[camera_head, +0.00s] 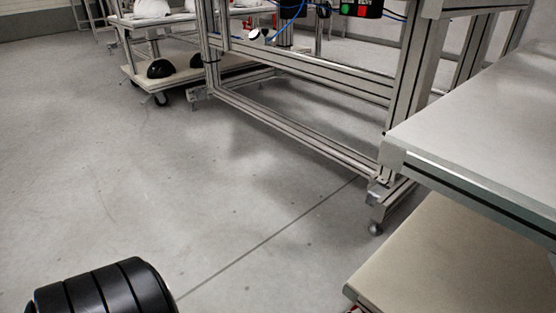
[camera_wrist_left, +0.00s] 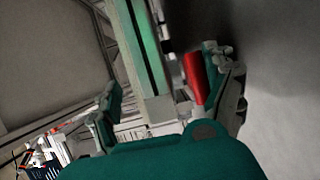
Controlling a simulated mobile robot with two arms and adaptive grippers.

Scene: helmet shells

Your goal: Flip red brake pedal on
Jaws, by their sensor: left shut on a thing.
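The red brake pedal (camera_wrist_left: 194,76) shows in the left wrist view as a small upright red piece right against the inner side of the right-hand finger. My left gripper (camera_wrist_left: 165,95) has its two green-padded fingers well apart, closed on the red pedal at the right-hand finger. Whether the left-hand finger touches anything is hard to tell. A metal profile beam (camera_wrist_left: 143,55) runs between the fingers behind. The lower part of the pedal is hidden. In the head view neither gripper shows, and the pedal cannot be made out.
An aluminium frame (camera_head: 300,130) stands ahead on levelling feet. A grey-topped table (camera_head: 480,120) with a beige lower shelf (camera_head: 450,260) is close at right. A trolley (camera_head: 190,75) with black and white helmet shells is at back left.

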